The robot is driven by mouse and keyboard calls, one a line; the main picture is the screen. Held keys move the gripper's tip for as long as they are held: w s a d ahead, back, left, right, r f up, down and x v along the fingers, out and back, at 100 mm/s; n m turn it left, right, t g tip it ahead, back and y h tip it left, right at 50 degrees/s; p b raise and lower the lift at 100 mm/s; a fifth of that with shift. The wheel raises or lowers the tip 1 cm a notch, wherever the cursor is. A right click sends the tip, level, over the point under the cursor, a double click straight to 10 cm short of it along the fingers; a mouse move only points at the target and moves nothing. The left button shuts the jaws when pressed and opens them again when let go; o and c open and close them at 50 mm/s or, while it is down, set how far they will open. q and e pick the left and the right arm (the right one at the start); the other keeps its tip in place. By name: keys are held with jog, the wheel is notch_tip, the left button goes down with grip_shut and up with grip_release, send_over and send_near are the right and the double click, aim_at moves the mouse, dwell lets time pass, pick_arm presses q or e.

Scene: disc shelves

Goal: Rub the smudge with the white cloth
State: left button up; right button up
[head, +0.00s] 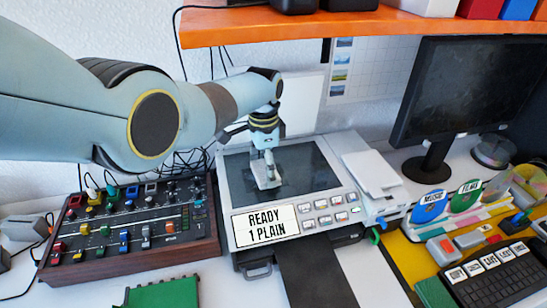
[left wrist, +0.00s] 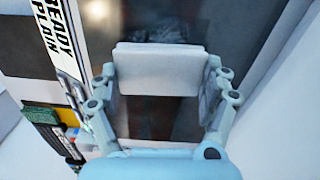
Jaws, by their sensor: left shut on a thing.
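My left gripper (head: 266,168) is shut on the white cloth (head: 269,182), which shows as a pale folded pad. In the left wrist view the cloth (left wrist: 160,70) sits squarely between the two fingers. In the head view it is over the dark glass (head: 305,165) of the copier, low and near the middle; I cannot tell whether it touches. A faint greyish patch, perhaps the smudge (left wrist: 222,45), shows on the glass just beyond the cloth in the left wrist view; the cloth may hide part of it. My right gripper is not in view.
The copier's panel (head: 265,225) reads "READY 1 PLAIN", with buttons beside it. A mixer board (head: 130,235) stands at left and papers (head: 372,172) lie at right. A monitor (head: 455,90) stands further right. An orange shelf (head: 350,24) hangs above.

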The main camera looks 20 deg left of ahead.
aim_at(248, 180)
pick_arm(q)
jog(key=shift+s+a, duration=0.2)
jog(key=s+a+p, duration=0.1)
jog(key=a+p, duration=0.1)
jog(key=p, duration=0.1)
jog(key=shift+s+a, duration=0.25)
jog(key=shift+s, duration=0.15)
jog(key=shift+s+a, duration=0.2)
jog(key=shift+a, duration=0.05)
jog(key=shift+f, duration=0.2)
